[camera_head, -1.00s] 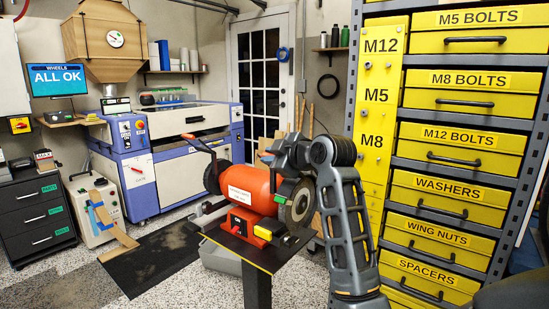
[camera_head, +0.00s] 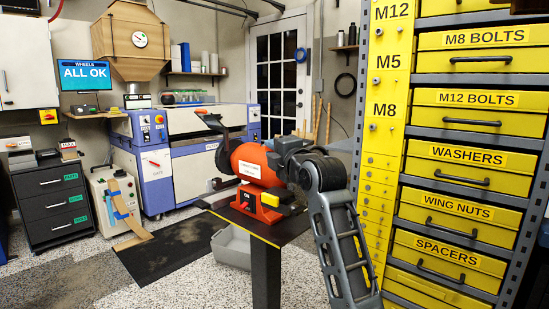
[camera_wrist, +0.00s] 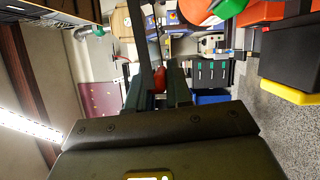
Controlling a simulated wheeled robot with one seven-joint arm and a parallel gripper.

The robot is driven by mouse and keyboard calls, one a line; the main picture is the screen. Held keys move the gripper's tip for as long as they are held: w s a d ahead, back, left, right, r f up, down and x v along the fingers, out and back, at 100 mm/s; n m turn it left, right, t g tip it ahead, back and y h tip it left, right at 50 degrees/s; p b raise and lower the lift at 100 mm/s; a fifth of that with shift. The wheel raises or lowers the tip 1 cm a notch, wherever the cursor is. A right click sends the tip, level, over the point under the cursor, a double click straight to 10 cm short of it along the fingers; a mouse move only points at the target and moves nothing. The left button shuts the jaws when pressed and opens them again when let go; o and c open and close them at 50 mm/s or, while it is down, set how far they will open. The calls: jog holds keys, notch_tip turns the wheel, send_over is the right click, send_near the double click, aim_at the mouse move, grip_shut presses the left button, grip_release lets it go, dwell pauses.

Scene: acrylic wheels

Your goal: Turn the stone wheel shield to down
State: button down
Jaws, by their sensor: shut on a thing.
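The orange bench grinder (camera_head: 255,165) stands on a dark pedestal table in the middle of the head view. Its left wheel (camera_head: 221,155) shows beside a raised guard with a red-orange tip. The stone wheel on the right side is hidden behind my wrist and arm. In the wrist view my gripper (camera_wrist: 158,92) is shut on the red end of the stone wheel shield (camera_wrist: 158,76), which sits between the two fingers. A dark bar runs upward from there. Part of the orange grinder (camera_wrist: 196,8) shows at the top. The shield's exact tilt cannot be told.
A yellow drawer rack (camera_head: 463,155) stands close on the right of my arm. A grey bin (camera_head: 232,247) is on the floor under the pedestal table (camera_head: 266,275). A blue-and-white machine (camera_head: 185,150) stands behind. Speckled floor is open at front left.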

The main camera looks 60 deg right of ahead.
jog(key=f+b, duration=0.1)
jog(key=f+n+b, duration=0.1)
jog(key=f+n+t+b, duration=0.1)
jog(key=b, duration=0.1)
jog(key=shift+d, duration=0.25)
jog(key=n+b, duration=0.1)
jog(key=f+n+b, duration=0.1)
jog(key=shift+s+d+t+b, duration=0.1)
jog(key=shift+d+t+b, duration=0.2)
jog(key=shift+t, duration=0.1)
jog(key=shift+d+n+b, duration=0.1)
jog(key=shift+n+b, duration=0.4)
jog(key=shift+b, duration=0.15)
jog(key=c, duration=1.1)
grip_release()
jog(key=shift+s, duration=0.1)
jog(key=v, duration=0.7)
jog(key=shift+s+f+p, duration=0.25)
jog(key=shift+s+p, duration=0.05)
